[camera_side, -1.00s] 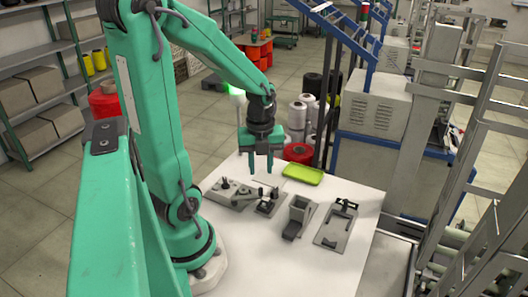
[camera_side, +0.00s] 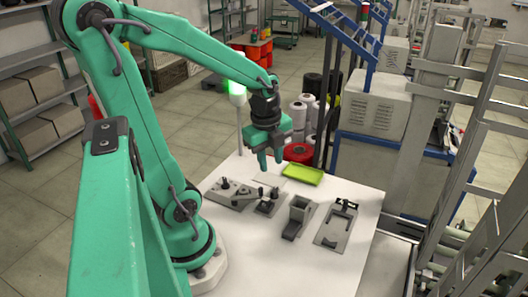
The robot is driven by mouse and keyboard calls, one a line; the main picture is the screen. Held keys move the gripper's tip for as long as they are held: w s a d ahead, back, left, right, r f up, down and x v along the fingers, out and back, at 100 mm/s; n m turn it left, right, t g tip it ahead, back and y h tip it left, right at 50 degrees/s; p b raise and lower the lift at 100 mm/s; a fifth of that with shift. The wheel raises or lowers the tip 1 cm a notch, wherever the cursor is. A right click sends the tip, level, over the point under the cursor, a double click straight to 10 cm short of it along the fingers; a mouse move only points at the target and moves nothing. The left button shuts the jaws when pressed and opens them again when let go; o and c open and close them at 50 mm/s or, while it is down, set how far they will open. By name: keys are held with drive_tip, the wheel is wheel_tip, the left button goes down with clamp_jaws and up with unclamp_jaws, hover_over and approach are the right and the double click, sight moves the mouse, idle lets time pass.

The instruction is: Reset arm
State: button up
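My gripper (camera_side: 269,163) hangs at the end of my green arm, above the back part of the white table (camera_side: 320,265), pointing down. It is turned so that its fingers partly overlap in this view, and I cannot tell the gap between them. I see nothing held in it. Below it stands a grey winding fixture (camera_side: 230,192) with a small dark post part (camera_side: 267,206) beside it. The gripper appears clear of both.
A bright green tray (camera_side: 302,174) lies at the table's back edge. A grey bin-like holder (camera_side: 298,216) and a flat grey fixture plate (camera_side: 337,224) stand to the right. The table's front is clear. A blue-framed machine (camera_side: 375,110) stands behind.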

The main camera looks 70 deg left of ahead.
drive_tip(key=s+d+r+n+t, duration=0.1)
drive_tip(key=d+r+n+t, duration=0.3)
drive_tip(key=d+r+n, duration=0.5)
drive_tip(key=d+n, duration=0.1)
drive_tip(key=n, duration=0.5)
drive_tip(key=shift+s+r+n+h, duration=0.15)
drive_tip(key=shift+s+n+h, duration=0.15)
drive_tip(key=shift+s, duration=0.1)
